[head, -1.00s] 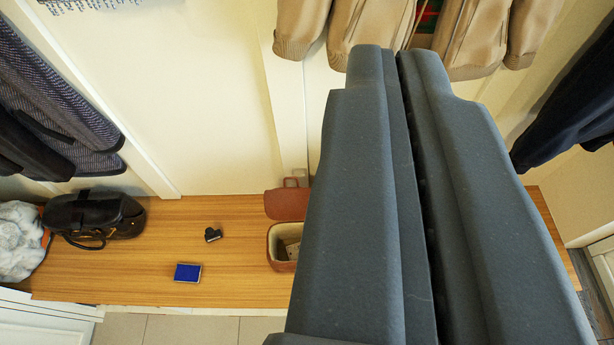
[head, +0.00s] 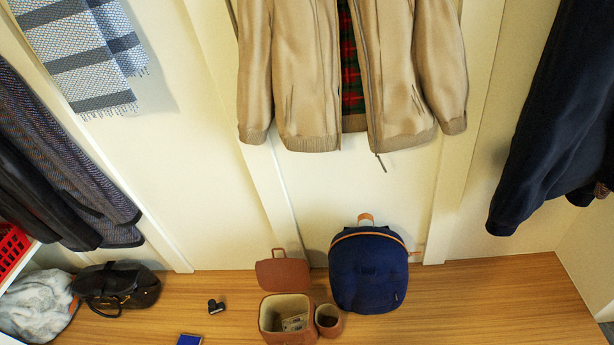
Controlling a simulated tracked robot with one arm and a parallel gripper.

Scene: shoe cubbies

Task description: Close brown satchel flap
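The brown satchel (head: 270,335) stands on the wooden bench near the bottom middle of the head view. Its flap (head: 283,274) is open and tilted back toward the wall, with a small handle loop at its top. The pale inside of the satchel shows, with some small item in it that I cannot make out. My gripper is not in the current view.
A brown cup-like container (head: 328,320) and a navy backpack (head: 368,272) stand right of the satchel. A small black object (head: 216,306), a blue box (head: 190,340) and a black handbag (head: 117,286) are to the left. A tan jacket (head: 400,80) hangs above. The bench's right side (head: 500,295) is clear.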

